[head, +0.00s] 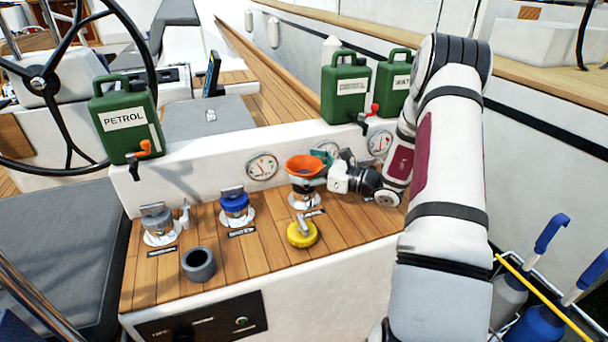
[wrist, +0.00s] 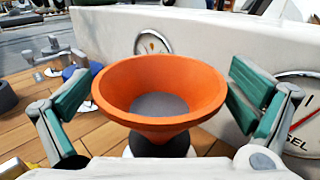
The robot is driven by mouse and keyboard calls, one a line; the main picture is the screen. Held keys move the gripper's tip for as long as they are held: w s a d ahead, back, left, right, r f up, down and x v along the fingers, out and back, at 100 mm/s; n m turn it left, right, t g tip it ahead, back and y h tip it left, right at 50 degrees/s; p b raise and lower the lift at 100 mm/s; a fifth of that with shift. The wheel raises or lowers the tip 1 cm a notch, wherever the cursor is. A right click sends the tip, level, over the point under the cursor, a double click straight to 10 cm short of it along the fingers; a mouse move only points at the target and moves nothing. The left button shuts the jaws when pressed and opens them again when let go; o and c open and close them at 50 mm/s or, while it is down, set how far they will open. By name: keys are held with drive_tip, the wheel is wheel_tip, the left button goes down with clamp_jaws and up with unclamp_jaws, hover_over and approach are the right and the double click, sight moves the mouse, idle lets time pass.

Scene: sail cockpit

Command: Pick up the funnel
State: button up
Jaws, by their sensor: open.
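The orange funnel (head: 305,165) sits upright in a filler fitting (head: 304,198) on the wooden ledge in the head view. In the wrist view the funnel (wrist: 160,95) fills the middle, its wide mouth up with a dark grey inside at the bottom. My gripper (head: 318,172) has come to the funnel from the right. In the wrist view my gripper's green-padded fingers (wrist: 160,92) stand open, one on each side of the funnel.
A yellow cap (head: 302,234) and a grey cup-like ring (head: 198,264) lie on the ledge (head: 265,262). Blue-capped (head: 235,204) and grey-capped (head: 157,219) fittings stand to the left. Green cans (head: 126,120) (head: 345,88) stand on the raised wall behind, above round gauges (head: 262,166).

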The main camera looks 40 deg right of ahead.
drive_tip(key=c, duration=1.2)
drive_tip(key=shift+r, duration=0.6)
wheel_tip(320, 180, up, 2)
drive_tip(key=shift+r+p, duration=0.1)
drive_tip(key=shift+p, duration=0.2)
drive_tip(key=shift+s+d+r+p, duration=0.1)
drive_tip(key=shift+s+r+p, duration=0.6)
drive_tip(key=shift+s, duration=1.95)
drive_tip(key=shift+s+a+r+p, duration=0.1)
drive_tip(key=shift+s+r+p, duration=0.6)
drive_tip(key=shift+s, duration=2)
drive_tip(key=shift+s+d+r+p, duration=0.1)
drive_tip(key=shift+s+r+p, duration=0.55)
drive_tip(key=shift+s, duration=2)
drive_tip(key=shift+r, duration=0.25)
